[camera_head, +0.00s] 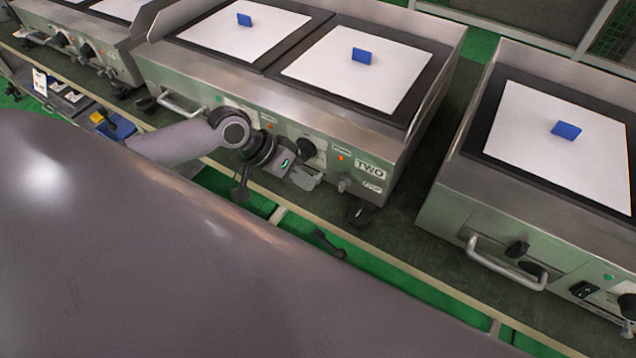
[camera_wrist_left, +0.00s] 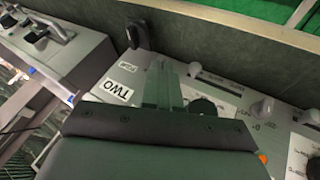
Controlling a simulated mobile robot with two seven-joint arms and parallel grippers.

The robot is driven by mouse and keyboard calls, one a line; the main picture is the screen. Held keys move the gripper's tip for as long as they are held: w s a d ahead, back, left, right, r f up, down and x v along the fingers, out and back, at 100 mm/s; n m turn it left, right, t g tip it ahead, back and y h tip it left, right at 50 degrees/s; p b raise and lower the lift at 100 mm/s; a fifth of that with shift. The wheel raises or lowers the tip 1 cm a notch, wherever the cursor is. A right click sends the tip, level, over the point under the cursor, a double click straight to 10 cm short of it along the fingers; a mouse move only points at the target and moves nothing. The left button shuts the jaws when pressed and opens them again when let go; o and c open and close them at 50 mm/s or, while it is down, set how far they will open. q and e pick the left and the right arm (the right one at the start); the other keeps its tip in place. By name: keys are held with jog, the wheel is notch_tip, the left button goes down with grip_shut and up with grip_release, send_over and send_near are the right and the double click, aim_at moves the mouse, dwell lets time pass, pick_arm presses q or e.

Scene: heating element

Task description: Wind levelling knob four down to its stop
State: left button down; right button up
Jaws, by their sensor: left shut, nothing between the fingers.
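The middle griddle, marked TWO, has a steel front panel (camera_head: 400,166). A small grey knob (camera_head: 344,184) stands on it left of a small label (camera_head: 373,188) too blurred to read; I cannot confirm that it is levelling knob four. My left gripper (camera_head: 307,180) is just left of this knob, low at the panel. In the left wrist view my fingers (camera_wrist_left: 163,86) are together and empty, between the label (camera_wrist_left: 127,66) and a pale knob (camera_wrist_left: 193,69). I cannot tell whether they touch anything. My right gripper is out of view.
A black dial (camera_head: 308,147) sits just above my left gripper. A black foot (camera_head: 360,212) stands under the griddle's right corner. Another griddle (camera_head: 445,200) with a bar handle (camera_head: 505,264) is on the right, with a bench gap between. My own grey arm fills the lower left.

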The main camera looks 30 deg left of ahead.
aim_at(353, 213)
pick_arm(q)
jog(key=b+x, duration=0.1)
jog(key=x, duration=0.7)
jog(key=shift+d+f, duration=0.15)
jog(key=d, duration=0.3)
jog(key=shift+d+f+p, duration=0.1)
jog(key=shift+f+p, duration=0.05)
jog(key=shift+p, duration=0.25)
jog(key=shift+d, duration=0.5)
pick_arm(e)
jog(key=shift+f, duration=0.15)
pick_arm(q)
jog(key=shift+d, duration=0.1)
jog(key=shift+s+n+p, duration=0.15)
jog(key=shift+n+p, duration=0.15)
jog(key=shift+p, duration=0.1)
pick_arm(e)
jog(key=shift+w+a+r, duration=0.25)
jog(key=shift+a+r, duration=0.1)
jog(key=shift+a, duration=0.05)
